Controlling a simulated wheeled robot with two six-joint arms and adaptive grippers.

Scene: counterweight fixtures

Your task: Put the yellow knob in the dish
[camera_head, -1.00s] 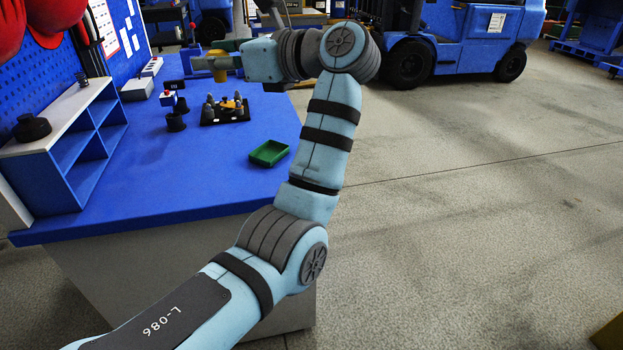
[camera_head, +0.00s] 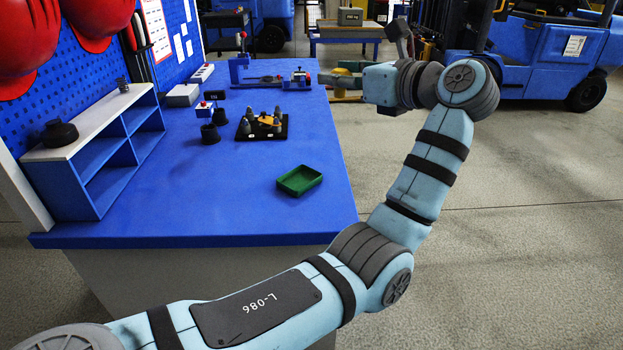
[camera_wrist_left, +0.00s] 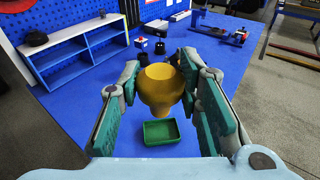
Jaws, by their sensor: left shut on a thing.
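The yellow knob (camera_wrist_left: 160,90) is between the fingers of my left gripper (camera_wrist_left: 160,92) in the left wrist view. It has a round body and a wide cup-like top, and the fingers are shut on it. In the head view my left gripper (camera_head: 338,80) is level, beyond the right edge of the blue table, and a bit of the knob (camera_head: 345,94) shows below it. The green dish (camera_head: 300,180) sits near the table's right front edge, apart from the knob. It also shows in the left wrist view (camera_wrist_left: 162,132), below the knob, and looks empty. My right gripper is not in view.
On the blue table (camera_head: 220,205), a dark board (camera_head: 247,132) holds grey pegs and a yellow piece. Black cups (camera_head: 210,134) stand left of it. A blue shelf (camera_head: 110,150) lines the left side. The table around the dish is clear.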

